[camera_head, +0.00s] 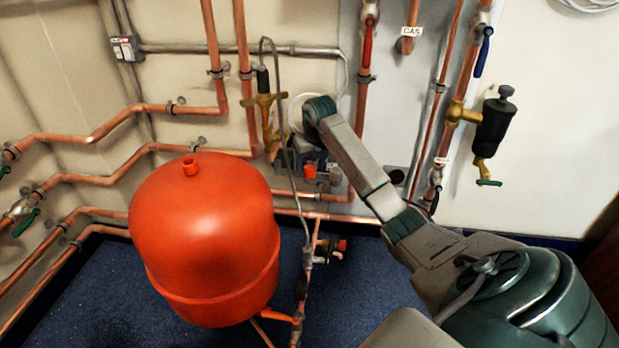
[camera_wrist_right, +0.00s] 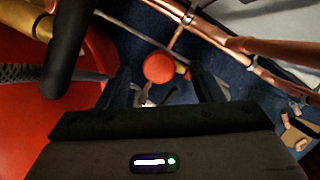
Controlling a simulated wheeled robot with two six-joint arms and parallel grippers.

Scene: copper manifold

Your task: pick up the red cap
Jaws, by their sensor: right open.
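The red cap (camera_head: 310,171) is a small, short, round red piece low by the wall pipes, right of the big red tank. In the right wrist view the cap (camera_wrist_right: 158,67) shows as a round red disc. My right gripper (camera_wrist_right: 163,88) is open, with one dark finger on each side of the lower part of the view. The cap appears beyond and between the fingers, with no visible contact. In the head view my right gripper (camera_head: 308,160) is small and partly hidden around the cap. My left gripper is not in view.
The red tank (camera_head: 205,235) stands close on the left. A grey hose (camera_head: 290,165) hangs beside the gripper, near a brass valve (camera_head: 265,105). Copper pipes (camera_head: 325,196) run along the wall. A valve with a red end (camera_head: 341,245) sits lower. Blue floor (camera_head: 375,285) is open.

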